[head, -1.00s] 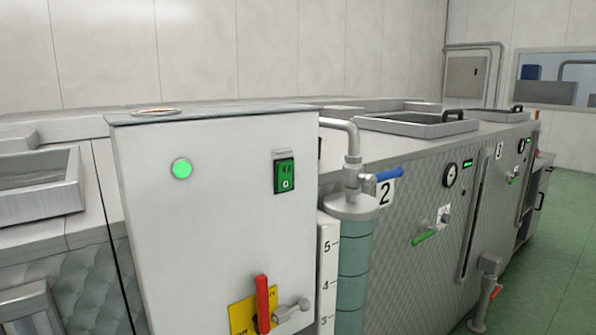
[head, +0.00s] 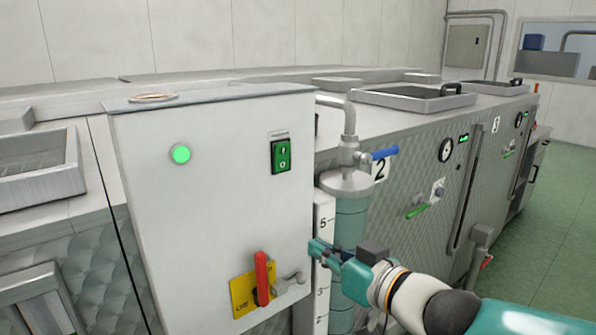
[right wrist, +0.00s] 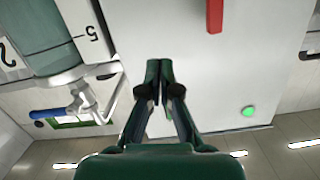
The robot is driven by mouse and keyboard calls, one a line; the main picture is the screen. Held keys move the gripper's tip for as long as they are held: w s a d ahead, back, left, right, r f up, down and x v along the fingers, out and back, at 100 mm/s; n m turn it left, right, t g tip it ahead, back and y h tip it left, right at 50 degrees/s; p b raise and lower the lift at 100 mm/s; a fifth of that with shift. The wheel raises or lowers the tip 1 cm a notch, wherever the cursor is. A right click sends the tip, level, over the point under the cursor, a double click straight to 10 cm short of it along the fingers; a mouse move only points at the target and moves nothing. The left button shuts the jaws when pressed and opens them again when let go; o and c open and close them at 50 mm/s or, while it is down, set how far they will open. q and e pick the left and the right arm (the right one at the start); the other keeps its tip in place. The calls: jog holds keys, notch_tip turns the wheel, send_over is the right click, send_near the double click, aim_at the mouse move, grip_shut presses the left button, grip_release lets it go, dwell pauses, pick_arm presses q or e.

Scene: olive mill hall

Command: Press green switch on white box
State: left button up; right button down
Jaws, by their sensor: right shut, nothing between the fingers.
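The white box (head: 215,200) stands in the foreground of the head view. The green switch (head: 281,156), a rocker in a black frame, is on the upper right of its front. My right gripper (head: 316,248) is shut and empty, by the box's right edge, lower than the switch and to its right. In the right wrist view its shut fingers (right wrist: 160,68) show against the white box (right wrist: 270,60), seen upside down. I cannot make out the switch there; the gripper may hide it. My left gripper is not in view.
A round green lamp (head: 181,154) is on the box's left. A red handle (head: 262,278) on a yellow plate (head: 241,296) sits below the switch. A sight tube (head: 351,225), a numbered scale (head: 323,235) and a blue-handled valve (head: 384,153) stand right of the box.

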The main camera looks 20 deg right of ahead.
jog(key=s+d+r+t, duration=0.1)
jog(key=s+r, duration=0.2)
jog(key=r, duration=0.3)
jog(key=s+d+r+n+t, duration=0.1)
jog(key=s+r, duration=0.2)
jog(key=r, duration=0.4)
jog(key=shift+s+t+y, duration=0.2)
jog(key=shift+t+y, duration=0.2)
jog(key=shift+w, duration=0.15)
send_near(285, 149)
jog(key=x, duration=0.6)
jog(key=shift+r, duration=0.1)
jog(key=shift+w+a+p, duration=0.35)
jog(key=shift+w+p, duration=0.05)
jog(key=shift+w, duration=0.25)
